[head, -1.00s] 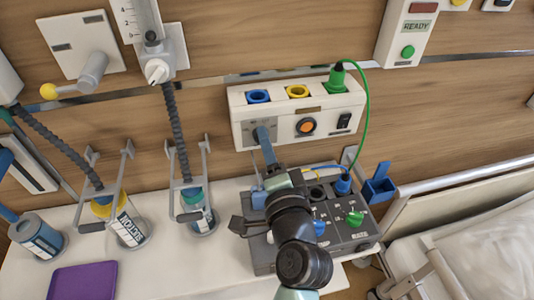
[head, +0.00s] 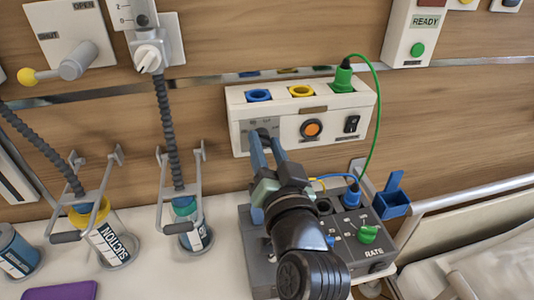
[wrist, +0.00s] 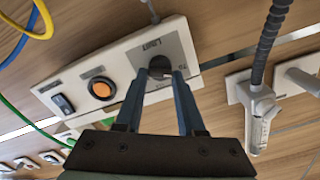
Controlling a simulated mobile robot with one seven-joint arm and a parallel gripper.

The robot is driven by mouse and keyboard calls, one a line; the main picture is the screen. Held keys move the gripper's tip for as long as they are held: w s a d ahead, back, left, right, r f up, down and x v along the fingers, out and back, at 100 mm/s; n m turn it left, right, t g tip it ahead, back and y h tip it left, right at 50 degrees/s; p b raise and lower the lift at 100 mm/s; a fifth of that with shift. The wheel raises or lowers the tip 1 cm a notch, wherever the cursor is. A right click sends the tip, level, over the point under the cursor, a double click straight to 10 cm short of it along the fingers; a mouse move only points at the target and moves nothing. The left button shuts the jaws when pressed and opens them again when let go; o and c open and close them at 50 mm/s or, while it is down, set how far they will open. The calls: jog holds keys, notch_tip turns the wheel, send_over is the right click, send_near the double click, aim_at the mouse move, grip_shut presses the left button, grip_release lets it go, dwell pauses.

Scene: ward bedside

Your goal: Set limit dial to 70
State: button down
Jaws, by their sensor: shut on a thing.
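The limit dial (wrist: 160,63) is a dark knob on a grey plate marked LIMIT (wrist: 153,43), on the white wall panel (wrist: 60,82). In the head view the plate (head: 254,126) is at the panel's left end, and my fingers cover most of the dial. My gripper (wrist: 159,76) has its two blue fingers on either side of the dial, shut on it. It also shows in the head view (head: 264,140), reaching up to the panel from below. The dial's reading cannot be made out.
An orange button (head: 312,129) and a black switch (head: 352,124) sit right of the dial. A grey control box (head: 375,262) with knobs and cables stands below. Suction canisters (head: 112,246) stand on the left. A green cable (head: 380,100) hangs at the right.

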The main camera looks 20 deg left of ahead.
jog(key=shift+n, duration=0.6)
jog(key=c, duration=0.5)
grip_release()
jog(key=shift+s+b, duration=0.1)
jog(key=shift+b, duration=0.2)
jog(key=b+v, duration=0.1)
jog(key=v, duration=1.1)
jog(key=shift+s+d+b, duration=0.25)
jog(key=shift+s+b, duration=0.05)
